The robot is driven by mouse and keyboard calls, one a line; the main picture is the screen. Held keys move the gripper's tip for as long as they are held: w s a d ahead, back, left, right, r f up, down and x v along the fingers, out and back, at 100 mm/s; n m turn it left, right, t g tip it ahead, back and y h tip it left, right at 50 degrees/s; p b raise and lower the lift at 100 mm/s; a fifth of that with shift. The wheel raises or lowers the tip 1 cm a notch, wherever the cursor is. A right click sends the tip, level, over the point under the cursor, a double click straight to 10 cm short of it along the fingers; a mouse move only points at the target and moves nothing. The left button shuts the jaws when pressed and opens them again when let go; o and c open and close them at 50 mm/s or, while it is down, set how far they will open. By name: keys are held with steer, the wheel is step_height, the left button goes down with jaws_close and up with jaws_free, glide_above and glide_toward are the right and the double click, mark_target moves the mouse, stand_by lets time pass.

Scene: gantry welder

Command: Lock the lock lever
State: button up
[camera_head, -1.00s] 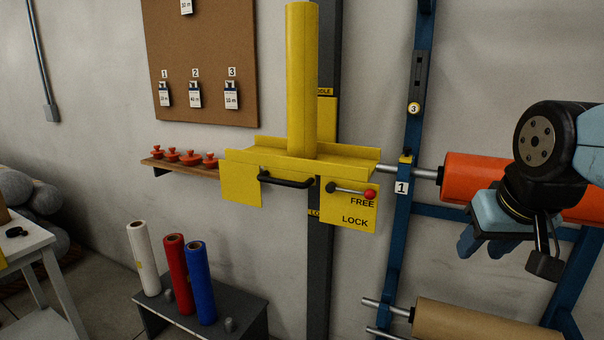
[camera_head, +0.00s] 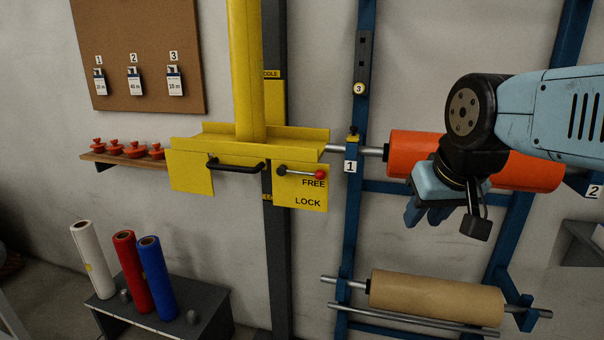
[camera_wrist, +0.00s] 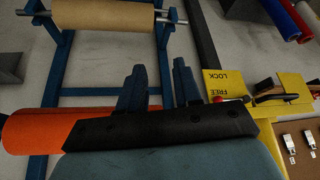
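The lock lever (camera_head: 298,173) is a short dark rod with a red knob (camera_head: 320,174) on the front of the yellow carriage (camera_head: 250,151). It lies nearly level, its knob beside the word FREE, with LOCK printed below. In the wrist view the red knob (camera_wrist: 218,99) shows past the right finger, partly hidden by my gripper's dark body. My gripper (camera_head: 427,217) hangs to the right of the lever, in front of the orange roll, well apart from it. In the wrist view its two blue fingers (camera_wrist: 159,88) stand apart with nothing between them.
A black handle (camera_head: 236,166) is left of the lever. The blue rack (camera_head: 352,215) holds an orange roll (camera_head: 404,146) and a brown roll (camera_head: 435,298). Red, white and blue rolls stand on a grey bench (camera_head: 212,310) at lower left. The wall before the carriage is clear.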

steer(key=shift+w+r, duration=0.3)
steer(key=shift+c, duration=0.7)
steer(key=shift+m+g+y, duration=0.3)
steer(key=shift+m+g, duration=0.4)
steer(key=w+a+r, duration=0.1)
steer(key=w+r, duration=0.1)
steer(key=w, duration=0.1)
steer(key=w+a+r, duration=0.1)
steer(key=w+r, duration=0.2)
steer(key=w, duration=0.1)
steer(key=w+a+r, duration=0.1)
steer(key=w+r, duration=0.2)
steer(key=shift+w+a, duration=0.2)
steer(key=shift+w, duration=0.2)
jaws_close()
steer(key=w+a+r+m, duration=0.1)
steer(key=w+a+r, duration=0.1)
steer(key=w+a, duration=0.2)
steer(key=w+a+r+m+g, duration=0.1)
steer(key=w+a+r, duration=0.2)
steer(key=w, duration=0.6)
steer(key=shift+a+g, duration=0.3)
steer(key=shift+a, duration=0.35)
steer(key=shift+w, duration=0.1)
